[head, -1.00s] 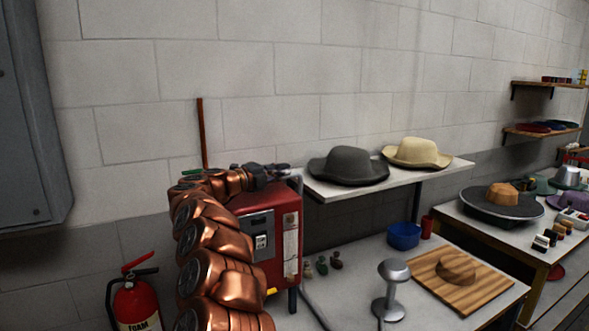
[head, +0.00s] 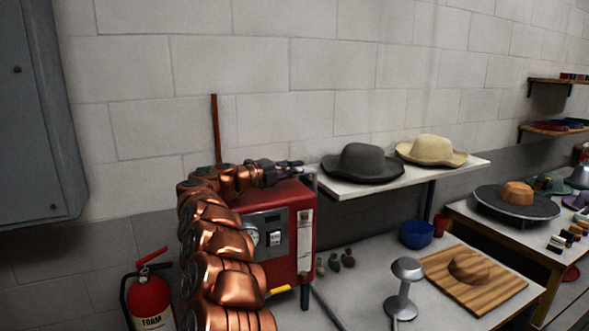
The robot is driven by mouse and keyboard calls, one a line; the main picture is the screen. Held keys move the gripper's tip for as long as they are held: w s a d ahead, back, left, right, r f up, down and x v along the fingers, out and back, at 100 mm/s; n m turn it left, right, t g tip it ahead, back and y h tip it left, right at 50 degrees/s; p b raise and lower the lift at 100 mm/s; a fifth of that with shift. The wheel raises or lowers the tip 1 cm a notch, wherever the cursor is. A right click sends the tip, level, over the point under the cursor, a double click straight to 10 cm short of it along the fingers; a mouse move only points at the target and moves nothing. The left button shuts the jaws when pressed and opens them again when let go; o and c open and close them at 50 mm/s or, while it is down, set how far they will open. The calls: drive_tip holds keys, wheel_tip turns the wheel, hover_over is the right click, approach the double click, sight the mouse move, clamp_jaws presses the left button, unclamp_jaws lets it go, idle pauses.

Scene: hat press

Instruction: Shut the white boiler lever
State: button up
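The red boiler (head: 299,222) stands behind my arm, with a grey front panel, a dial gauge (head: 254,236) and a pale vertical strip (head: 305,230) on its right side. I cannot make out a white lever with certainty; my copper arm covers the boiler's left side and part of its top. My gripper (head: 298,166) is dark and small in the view, held level above or in front of the boiler's top right. Its fingers are too small to tell whether they are open, or whether they touch anything.
A shelf (head: 473,166) with a grey hat (head: 361,163) and a cream hat (head: 432,150) is right of my gripper. Below are a metal stand (head: 405,285), a wooden board (head: 508,288) and a blue bowl (head: 415,236). A fire extinguisher (head: 150,300) stands lower left.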

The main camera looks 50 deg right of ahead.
drive_tip(key=o, duration=0.5)
drive_tip(key=shift+c, duration=0.2)
drive_tip(key=shift+a, duration=0.1)
drive_tip(key=v, duration=1.2)
